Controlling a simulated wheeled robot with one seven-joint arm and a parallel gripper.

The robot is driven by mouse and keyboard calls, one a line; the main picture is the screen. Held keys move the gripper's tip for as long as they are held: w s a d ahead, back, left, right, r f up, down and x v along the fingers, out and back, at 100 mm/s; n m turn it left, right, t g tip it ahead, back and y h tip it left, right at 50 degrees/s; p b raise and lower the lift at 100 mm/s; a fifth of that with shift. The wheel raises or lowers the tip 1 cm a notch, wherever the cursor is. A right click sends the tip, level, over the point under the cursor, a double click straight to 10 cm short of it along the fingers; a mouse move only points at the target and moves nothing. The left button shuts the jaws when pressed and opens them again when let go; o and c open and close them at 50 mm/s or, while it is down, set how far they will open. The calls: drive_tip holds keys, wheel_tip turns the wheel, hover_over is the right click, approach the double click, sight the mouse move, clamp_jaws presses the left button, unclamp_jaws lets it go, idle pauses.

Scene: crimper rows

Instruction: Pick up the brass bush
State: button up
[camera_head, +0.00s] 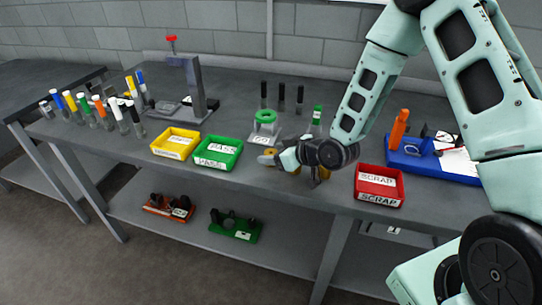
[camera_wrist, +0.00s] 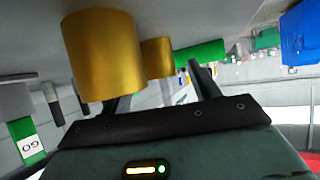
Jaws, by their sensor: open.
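Two brass cylinders show in the wrist view: a large, near brass bush (camera_wrist: 103,55) at upper left and a smaller-looking brass piece (camera_wrist: 157,58) behind it. I cannot tell which one the task names. My gripper (camera_wrist: 160,88) is open, with its dark fingers spread below them. The near bush stands in front of the left finger, and the other shows between the fingers. No grip on either is visible. In the head view my gripper is low over the front of the bench, and a bit of brass (camera_head: 270,152) shows beside it, mostly hidden.
A green PASS tray (camera_head: 218,153) and yellow tray (camera_head: 175,143) stand left of my gripper. A red SCRAP tray (camera_head: 380,186) is close on its right. A blue tray (camera_head: 435,158) lies farther right.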

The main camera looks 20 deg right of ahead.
drive_tip(key=c, duration=1.2)
drive_tip(key=shift+r, duration=0.15)
